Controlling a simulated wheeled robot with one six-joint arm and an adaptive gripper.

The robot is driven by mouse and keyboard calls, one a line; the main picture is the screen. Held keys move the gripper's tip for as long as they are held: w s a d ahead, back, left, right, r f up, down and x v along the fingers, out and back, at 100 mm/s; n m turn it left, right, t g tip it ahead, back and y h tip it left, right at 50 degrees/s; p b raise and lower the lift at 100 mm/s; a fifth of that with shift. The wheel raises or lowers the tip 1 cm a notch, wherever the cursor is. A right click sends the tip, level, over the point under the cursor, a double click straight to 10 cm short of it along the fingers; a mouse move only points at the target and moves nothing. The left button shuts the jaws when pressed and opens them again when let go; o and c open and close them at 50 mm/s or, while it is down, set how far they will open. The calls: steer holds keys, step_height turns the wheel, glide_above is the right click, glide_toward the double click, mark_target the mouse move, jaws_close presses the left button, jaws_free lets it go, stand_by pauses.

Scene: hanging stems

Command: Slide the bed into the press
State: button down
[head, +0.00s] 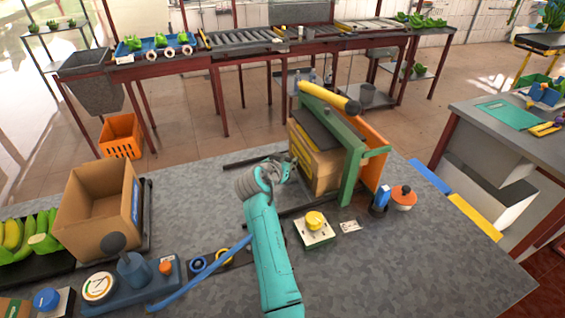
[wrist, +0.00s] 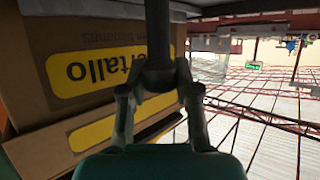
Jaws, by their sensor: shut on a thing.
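The press (head: 352,165) stands at the middle of the grey table, with green and orange side frames and a yellow-ended lever (head: 345,104) across its top. A cardboard box (head: 318,168) with a dark top sits at the press, partly behind the green frame. It fills the left of the wrist view (wrist: 90,65), its yellow label upside down. My gripper (head: 286,170) is beside the box's left side. In the wrist view my gripper (wrist: 158,85) is shut on a dark upright handle (wrist: 157,35), apparently the bed's. The bed's plate is mostly hidden under the box.
Dark rails (head: 255,158) run on the table by the press. An open carton (head: 100,205) and a lever device (head: 133,275) are at left.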

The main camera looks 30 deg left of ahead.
steer(key=shift+w+d, duration=0.1)
steer(key=shift+d, duration=0.05)
steer(key=c, duration=0.8)
jaws_free()
steer(key=shift+w, duration=0.1)
